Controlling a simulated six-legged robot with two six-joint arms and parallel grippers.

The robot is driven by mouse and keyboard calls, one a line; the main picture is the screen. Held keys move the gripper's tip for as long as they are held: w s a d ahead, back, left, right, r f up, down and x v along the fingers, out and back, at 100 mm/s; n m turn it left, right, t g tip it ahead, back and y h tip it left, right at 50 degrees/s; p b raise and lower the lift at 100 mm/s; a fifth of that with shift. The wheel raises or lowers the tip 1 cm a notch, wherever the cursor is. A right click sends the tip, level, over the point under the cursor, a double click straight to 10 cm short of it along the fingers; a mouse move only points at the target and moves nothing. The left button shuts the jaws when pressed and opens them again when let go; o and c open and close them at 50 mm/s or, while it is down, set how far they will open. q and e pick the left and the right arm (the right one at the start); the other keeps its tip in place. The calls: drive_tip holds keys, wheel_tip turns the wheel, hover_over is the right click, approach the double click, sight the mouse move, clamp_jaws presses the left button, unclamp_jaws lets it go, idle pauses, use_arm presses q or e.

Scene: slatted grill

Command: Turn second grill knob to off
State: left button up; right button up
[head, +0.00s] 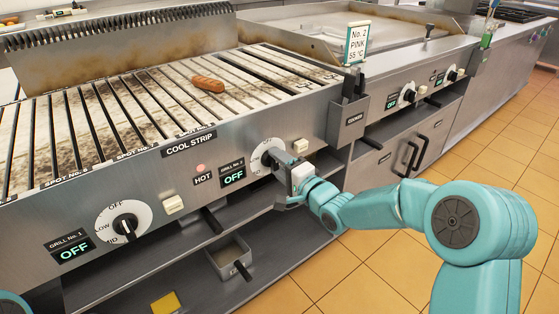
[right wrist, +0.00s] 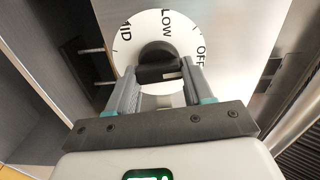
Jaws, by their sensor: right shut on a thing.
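The second grill knob is a dark knob (right wrist: 158,68) on a white dial (head: 262,157), right of the display (head: 233,176) labelled Grill No. 2, which reads OFF. My right gripper (head: 282,172) reaches the front panel from the right and is shut on this knob. In the right wrist view, its two fingers (right wrist: 160,88) sit on either side of the knob's bar. The dial letters OFF, LOW and part of MID show around it. I cannot tell exactly which mark the knob points to. My left gripper is out of view.
The first grill knob (head: 125,226) is at left, beside a display reading OFF (head: 74,252). A red HOT light (head: 201,168) sits between the two displays. A sausage (head: 208,84) lies on the slatted grill (head: 100,120). A grey holder (head: 346,122) juts out right of my gripper.

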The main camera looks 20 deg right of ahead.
drive_tip(key=shift+r+m, duration=0.2)
drive_tip(key=shift+m, duration=0.4)
drive_tip(key=o, duration=0.9)
drive_tip(key=shift+c, duration=0.2)
drive_tip(key=shift+o, duration=0.9)
drive_tip(key=p+v, duration=0.1)
drive_tip(key=v, duration=1.5)
drive_tip(key=shift+f, duration=0.1)
